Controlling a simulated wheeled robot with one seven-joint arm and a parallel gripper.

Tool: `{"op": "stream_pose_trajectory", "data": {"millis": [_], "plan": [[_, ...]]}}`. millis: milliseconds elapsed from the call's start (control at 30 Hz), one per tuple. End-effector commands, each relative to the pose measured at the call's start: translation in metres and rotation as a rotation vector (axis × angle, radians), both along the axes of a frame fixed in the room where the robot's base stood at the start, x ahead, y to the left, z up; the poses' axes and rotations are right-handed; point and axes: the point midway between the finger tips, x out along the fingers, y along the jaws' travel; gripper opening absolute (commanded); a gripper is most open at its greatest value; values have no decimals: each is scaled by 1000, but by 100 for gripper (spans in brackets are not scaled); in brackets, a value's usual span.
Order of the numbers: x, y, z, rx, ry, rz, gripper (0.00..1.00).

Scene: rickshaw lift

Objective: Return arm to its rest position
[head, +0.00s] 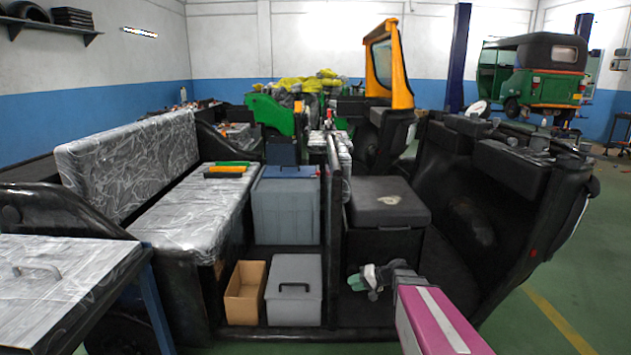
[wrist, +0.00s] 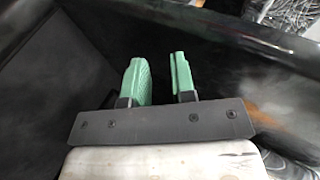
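My gripper (head: 364,281) is in the lower middle of the head view, in front of the black seat box (head: 388,203) inside the rickshaw body. My magenta arm reaches in from the lower right. In the wrist view, the two green fingers of my gripper (wrist: 160,80) stand apart with an empty gap between them. Nothing is held. Dark panels of the rickshaw body (wrist: 50,80) lie beyond the fingers.
A cardboard box (head: 245,292) and a grey case (head: 294,290) stand left of my gripper. A dark upright panel (head: 333,235) is close by. The plastic-wrapped bench (head: 195,220) holds orange and green tools (head: 228,169). Open green floor (head: 590,270) lies at right.

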Motion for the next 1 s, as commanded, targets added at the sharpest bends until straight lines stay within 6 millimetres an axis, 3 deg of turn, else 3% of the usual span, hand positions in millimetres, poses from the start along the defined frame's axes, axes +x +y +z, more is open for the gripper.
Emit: {"op": "stream_pose_trajectory", "data": {"millis": [33, 200, 500, 700, 1000], "plan": [[-21, 7, 2, -71, 33, 28, 24], [-71, 9, -3, -342, 143, 91, 24], [-139, -19, 8, -816, 244, 107, 24], [-155, -35, 19, -990, 250, 87, 24], [-156, -38, 21, -1017, 251, 82, 24]]}}
